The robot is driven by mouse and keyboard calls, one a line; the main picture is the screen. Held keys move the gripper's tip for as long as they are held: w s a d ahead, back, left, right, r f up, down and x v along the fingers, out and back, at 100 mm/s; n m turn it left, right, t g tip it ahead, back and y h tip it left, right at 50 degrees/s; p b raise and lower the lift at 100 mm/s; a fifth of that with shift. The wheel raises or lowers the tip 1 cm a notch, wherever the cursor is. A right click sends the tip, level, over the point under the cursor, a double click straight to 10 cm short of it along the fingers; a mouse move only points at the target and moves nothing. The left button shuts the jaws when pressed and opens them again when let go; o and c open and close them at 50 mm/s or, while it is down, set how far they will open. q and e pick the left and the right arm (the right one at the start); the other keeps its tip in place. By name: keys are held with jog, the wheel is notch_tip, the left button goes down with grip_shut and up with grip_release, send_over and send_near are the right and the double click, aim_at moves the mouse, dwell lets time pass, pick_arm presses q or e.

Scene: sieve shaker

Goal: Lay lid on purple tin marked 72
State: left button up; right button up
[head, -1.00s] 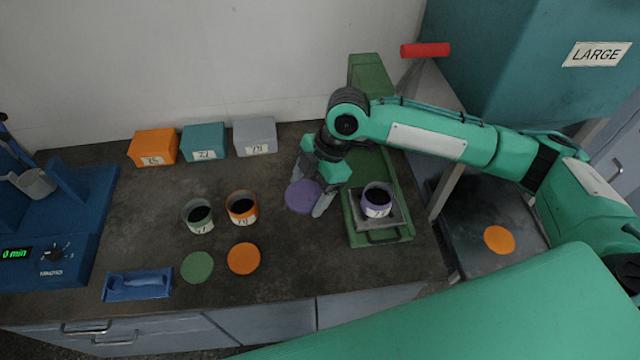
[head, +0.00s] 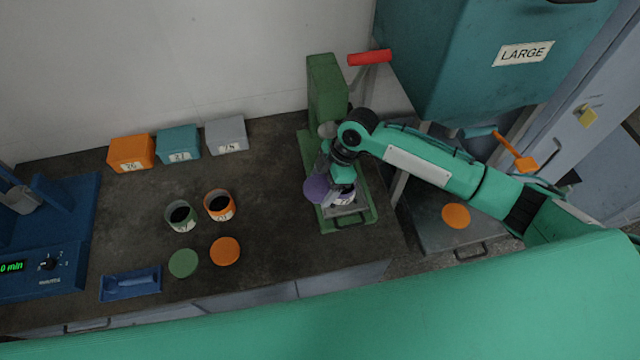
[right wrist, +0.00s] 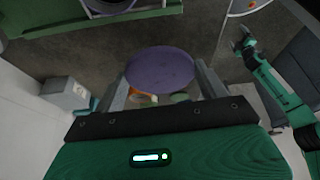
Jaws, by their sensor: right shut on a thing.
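My right gripper (head: 332,190) is shut on the purple lid (head: 317,190), held by its edges above the green stand. In the right wrist view the lid (right wrist: 160,72) lies between the two fingers. The purple tin (head: 344,200) stands on the plate of the green stand, just right of the lid. The gripper and lid hide much of it, and its mark is not readable. The tin's edge shows at the top of the right wrist view (right wrist: 108,6). A green arm at the right of that view appears to be my left one, its gripper (right wrist: 243,38) small.
A green tin (head: 181,217) and an orange tin (head: 220,206) stand mid-bench, with a green lid (head: 183,263) and an orange lid (head: 225,251) in front. The green stand's column (head: 326,95) rises behind. The red handle (head: 369,58) is above right.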

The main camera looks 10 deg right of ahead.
jog(key=w+d+f+b, duration=0.1)
jog(key=w+d+b, duration=0.45)
jog(key=d, duration=0.25)
jog(key=shift+s+a+f+b, duration=0.15)
jog(key=shift+f+b, duration=0.7)
jog(key=shift+f, duration=0.55)
jog(key=shift+w+a+f+b, duration=0.1)
jog(key=shift+f+b, duration=0.75)
jog(key=shift+f, duration=0.5)
jog(key=shift+p, duration=0.3)
jog(key=shift+f, duration=0.5)
jog(key=o, duration=1)
